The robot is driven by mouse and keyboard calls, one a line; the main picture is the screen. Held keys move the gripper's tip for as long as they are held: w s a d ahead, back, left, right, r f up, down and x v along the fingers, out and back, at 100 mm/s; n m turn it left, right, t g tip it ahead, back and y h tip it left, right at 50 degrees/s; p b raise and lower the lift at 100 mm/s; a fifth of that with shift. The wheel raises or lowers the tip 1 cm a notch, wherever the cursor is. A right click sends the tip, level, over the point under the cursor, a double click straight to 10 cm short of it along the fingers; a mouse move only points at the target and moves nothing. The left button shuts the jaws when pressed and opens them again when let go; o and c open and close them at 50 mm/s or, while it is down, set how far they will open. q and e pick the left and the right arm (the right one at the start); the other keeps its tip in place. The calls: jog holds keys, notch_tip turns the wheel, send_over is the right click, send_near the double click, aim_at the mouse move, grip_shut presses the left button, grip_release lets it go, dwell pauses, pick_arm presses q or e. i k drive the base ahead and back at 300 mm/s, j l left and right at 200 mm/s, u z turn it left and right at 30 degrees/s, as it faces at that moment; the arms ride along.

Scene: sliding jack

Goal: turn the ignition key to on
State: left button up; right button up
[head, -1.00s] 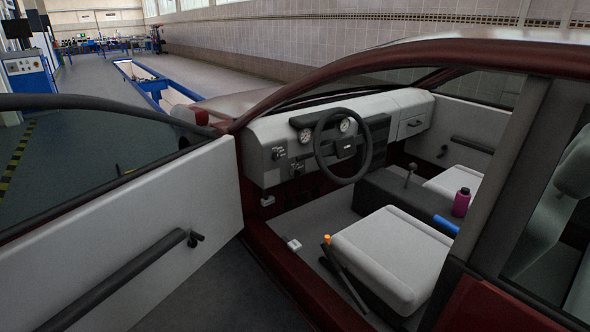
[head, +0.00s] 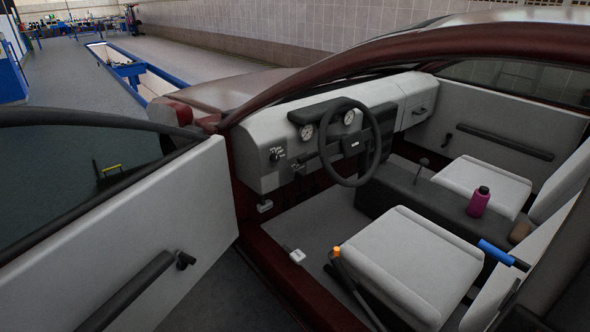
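Two small dark controls with small labels sit on the grey dashboard (head: 257,130), left of the black steering wheel (head: 376,155). The left control (head: 276,155) is on the outer dash face. The right control (head: 298,168) is closer to the wheel. They are too small to tell which one is the ignition key, or how it is turned. Neither of my grippers shows in the head view.
The open car door (head: 130,235) fills the left, with a dark handle bar. The footwell floor (head: 320,235) is mostly clear.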

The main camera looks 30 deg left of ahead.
aim_at(299, 176)
jog(key=i+j, duration=0.25)
jog(key=j, duration=0.2)
jog(key=i+j, duration=0.2)
jog(key=j, duration=0.2)
jog(key=i+j, duration=0.25)
jog(key=j, duration=0.2)
jog(key=i+j, duration=0.25)
jog(key=j, duration=0.15)
